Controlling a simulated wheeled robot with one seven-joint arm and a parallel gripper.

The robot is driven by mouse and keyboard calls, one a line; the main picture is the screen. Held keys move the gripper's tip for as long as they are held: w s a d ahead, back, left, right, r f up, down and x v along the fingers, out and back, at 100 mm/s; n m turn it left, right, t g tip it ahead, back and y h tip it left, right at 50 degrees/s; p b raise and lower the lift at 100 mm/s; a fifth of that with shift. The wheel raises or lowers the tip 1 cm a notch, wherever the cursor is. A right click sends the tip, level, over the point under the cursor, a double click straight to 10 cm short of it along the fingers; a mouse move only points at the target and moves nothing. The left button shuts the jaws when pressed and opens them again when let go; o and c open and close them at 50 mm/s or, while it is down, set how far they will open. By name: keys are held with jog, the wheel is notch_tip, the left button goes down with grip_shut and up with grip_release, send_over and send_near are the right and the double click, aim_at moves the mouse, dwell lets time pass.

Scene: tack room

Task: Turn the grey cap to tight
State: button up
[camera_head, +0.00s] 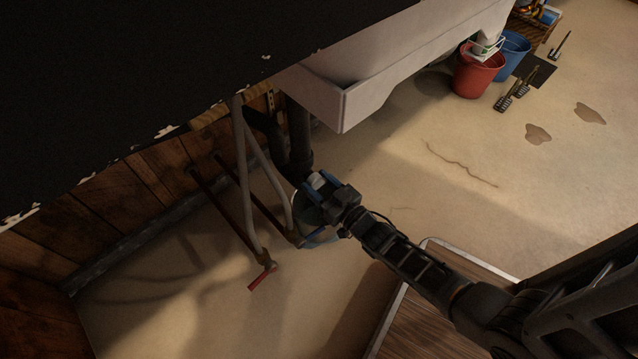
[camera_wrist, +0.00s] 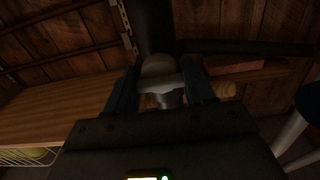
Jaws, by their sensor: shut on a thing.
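The grey cap (camera_wrist: 157,66) sits between the two blue fingers of my gripper (camera_wrist: 162,88) in the wrist view, and the gripper is shut on it. A dark pipe (camera_wrist: 152,25) rises right behind the cap. In the head view my gripper (camera_head: 318,190) is under the sink beside the dark pipe (camera_head: 299,135). A small pale part of the cap (camera_head: 317,181) shows between the fingers there; the rest is hidden by the gripper. I cannot tell from these views how far the cap is turned.
A pale sink (camera_head: 345,100) hangs above. Grey hoses (camera_head: 243,165) and a red-handled pipe (camera_head: 262,277) stand left of my gripper. Red (camera_head: 478,72) and blue (camera_head: 513,52) buckets stand far right. A wooden board (camera_head: 430,315) lies below my arm.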

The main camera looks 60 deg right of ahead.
jog(key=o, duration=1)
jog(key=shift+o, duration=0.2)
jog(key=p+v, duration=0.2)
jog(key=v, duration=0.5)
jog(key=shift+s, duration=0.4)
jog(key=shift+a, duration=0.1)
jog(key=s+a+r+n+g+y, duration=0.1)
jog(key=s+a+r+y, duration=0.1)
jog(key=s+a+r, duration=0.6)
jog(key=s+a+r+n+g+y, duration=0.1)
jog(key=s+a+r, duration=0.2)
jog(key=r, duration=0.8)
jog(key=s+a+r+n+y, duration=0.1)
jog(key=s+a+r+y, duration=0.1)
jog(key=s+a+r, duration=0.6)
notch_tip(320, 180, up, 36)
jog(key=w+d+p, duration=0.1)
jog(key=d+p, duration=0.1)
jog(key=p, duration=2.9)
jog(key=shift+w+g, duration=0.3)
